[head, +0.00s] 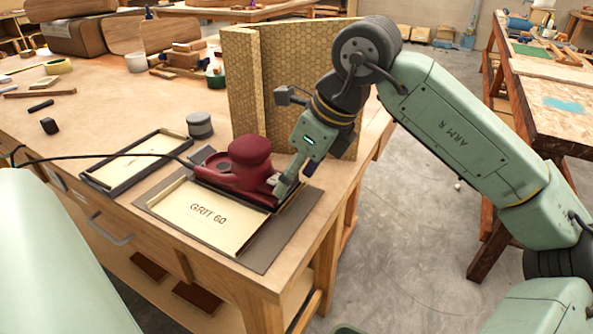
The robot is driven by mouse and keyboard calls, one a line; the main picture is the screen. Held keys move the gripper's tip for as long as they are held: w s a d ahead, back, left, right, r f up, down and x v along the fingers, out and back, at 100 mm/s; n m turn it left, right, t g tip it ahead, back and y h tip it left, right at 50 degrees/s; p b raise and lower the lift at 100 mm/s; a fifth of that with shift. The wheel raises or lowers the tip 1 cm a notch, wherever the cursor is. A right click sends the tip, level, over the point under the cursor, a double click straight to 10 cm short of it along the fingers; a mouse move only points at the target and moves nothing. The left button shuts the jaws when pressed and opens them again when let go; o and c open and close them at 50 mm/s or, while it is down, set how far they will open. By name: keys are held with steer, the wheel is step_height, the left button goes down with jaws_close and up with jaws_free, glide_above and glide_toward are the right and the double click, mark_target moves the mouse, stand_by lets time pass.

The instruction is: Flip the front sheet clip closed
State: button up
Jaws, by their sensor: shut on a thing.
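A dark red sander (243,165) sits on the bench at the back edge of a pale sheet (207,215) marked GRIT 60. My gripper (281,190) reaches down at the sander's right end and is shut on a small part there. That part looks like the front sheet clip, but the fingers cover most of it, so its position cannot be told. The pale sheet lies flat on a dark grey mat (270,255), partly under the sander.
A dark-framed tray (137,160) and a grey round container (200,125) lie left of the sander. Tan honeycomb-patterned panels (290,80) stand close behind my gripper. A black cable (95,155) runs left from the sander. The bench's right edge is near.

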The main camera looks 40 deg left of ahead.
steer(key=o, duration=1)
steer(key=v, duration=1.2)
